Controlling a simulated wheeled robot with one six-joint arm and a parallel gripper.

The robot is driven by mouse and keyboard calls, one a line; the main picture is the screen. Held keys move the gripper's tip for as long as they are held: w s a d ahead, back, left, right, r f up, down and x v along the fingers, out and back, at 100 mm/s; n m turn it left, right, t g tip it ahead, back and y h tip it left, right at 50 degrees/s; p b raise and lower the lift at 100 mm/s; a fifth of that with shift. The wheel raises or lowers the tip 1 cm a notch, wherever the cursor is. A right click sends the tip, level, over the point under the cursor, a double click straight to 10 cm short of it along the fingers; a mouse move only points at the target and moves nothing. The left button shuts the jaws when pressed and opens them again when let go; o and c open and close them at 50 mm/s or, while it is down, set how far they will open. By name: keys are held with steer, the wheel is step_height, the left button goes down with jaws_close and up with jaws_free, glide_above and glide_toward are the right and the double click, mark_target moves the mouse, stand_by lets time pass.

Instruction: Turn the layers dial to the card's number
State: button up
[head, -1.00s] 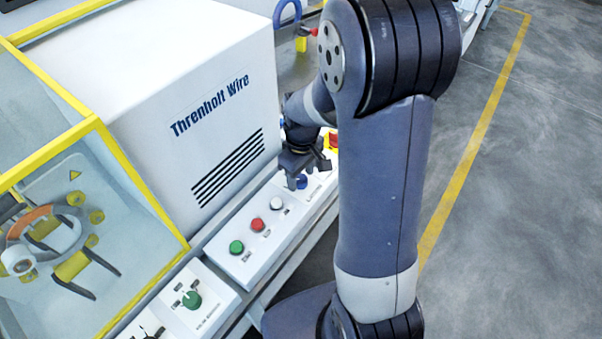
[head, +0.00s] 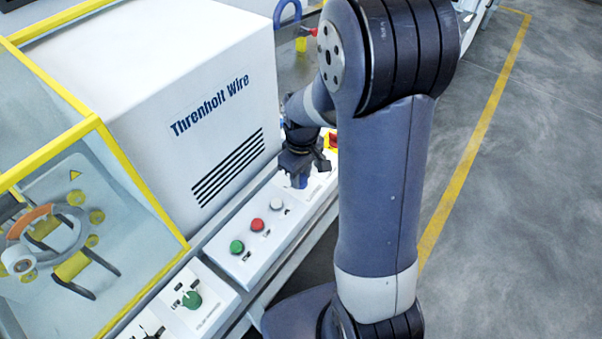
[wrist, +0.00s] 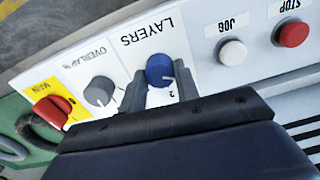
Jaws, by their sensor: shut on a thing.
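The blue LAYERS dial (wrist: 157,68) sits on the white control panel in the wrist view. Its short white mark points toward the lower right of that view, near a printed "2" (wrist: 171,92). My gripper (wrist: 161,80) is shut on the dial, one finger on each side. The other numbers around the dial are not readable or are hidden. In the head view my gripper (head: 300,172) is over the far end of the panel, and it mostly hides the dial. I cannot make out the card in either view.
Beside the dial are a grey OVERLAP knob (wrist: 99,91), a red MAIN switch (wrist: 51,111) on yellow, a white JOG button (wrist: 232,51) and a red STOP button (wrist: 291,33). The white Threnholt Wire housing (head: 215,110) rises behind the panel. Open floor lies at right.

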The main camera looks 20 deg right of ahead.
steer(key=shift+m, duration=0.3)
steer(key=m, duration=0.5)
steer(key=shift+m+b, duration=0.3)
steer(key=shift+b, duration=0.05)
steer(key=m, duration=1.1)
steer(key=shift+m, duration=0.4)
steer(key=m, duration=0.6)
steer(key=shift+b, duration=0.4)
steer(key=o, duration=1)
